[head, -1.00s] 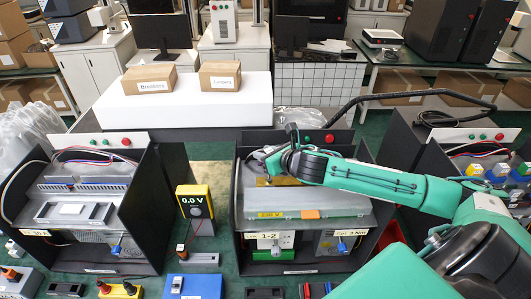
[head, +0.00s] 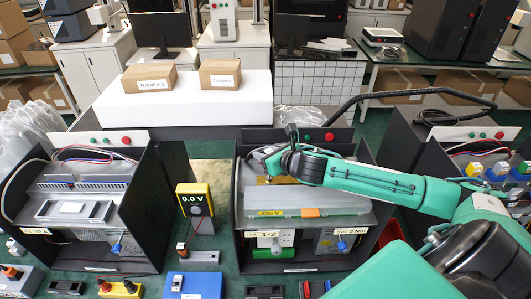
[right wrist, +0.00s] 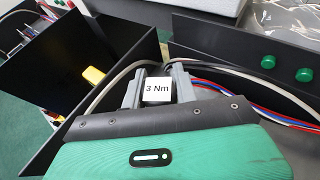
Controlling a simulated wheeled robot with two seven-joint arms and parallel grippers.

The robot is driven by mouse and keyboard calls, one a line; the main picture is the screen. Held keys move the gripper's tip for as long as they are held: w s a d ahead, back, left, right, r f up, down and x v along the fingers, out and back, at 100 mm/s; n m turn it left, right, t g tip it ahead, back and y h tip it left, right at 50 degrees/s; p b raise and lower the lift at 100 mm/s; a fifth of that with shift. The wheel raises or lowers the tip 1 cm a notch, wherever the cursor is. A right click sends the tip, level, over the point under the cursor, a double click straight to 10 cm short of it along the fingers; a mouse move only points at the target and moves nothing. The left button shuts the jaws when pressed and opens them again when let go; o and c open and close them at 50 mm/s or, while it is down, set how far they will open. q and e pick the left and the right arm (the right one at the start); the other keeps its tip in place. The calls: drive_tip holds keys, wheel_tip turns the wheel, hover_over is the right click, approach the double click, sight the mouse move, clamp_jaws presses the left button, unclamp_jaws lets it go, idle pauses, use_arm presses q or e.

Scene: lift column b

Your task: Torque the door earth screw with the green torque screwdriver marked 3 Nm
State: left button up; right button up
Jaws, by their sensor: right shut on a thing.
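My right gripper (head: 272,166) is over the back of the middle black cabinet (head: 240,205), above its grey top. In the right wrist view its two grey fingers (right wrist: 157,90) are shut on a tool with a white label reading 3 Nm (right wrist: 158,89). The tool's shaft and tip are hidden, and its green body cannot be made out. I cannot pick out the door earth screw in either view. A card ending in 3 Nm (head: 351,231) is on the cabinet front at right. My left gripper is not in view.
Coloured wires (right wrist: 240,102) run behind the gripper. Two green buttons (right wrist: 285,68) sit on a black panel. Another black cabinet (head: 140,210) stands left, and a yellow 0.0 V meter (head: 194,201) stands between them. Two cardboard boxes (head: 149,77) are on a white block behind.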

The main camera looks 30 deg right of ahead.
drive_tip(key=shift+f, duration=0.2)
drive_tip(key=o, duration=1.1)
drive_tip(key=shift+c, duration=0.2)
drive_tip(key=b+v, duration=0.5)
drive_tip(key=v, duration=0.8)
drive_tip(key=shift+s, duration=0.3)
drive_tip(key=shift+d+r, duration=0.1)
drive_tip(key=shift+d, duration=0.05)
idle(0.3)
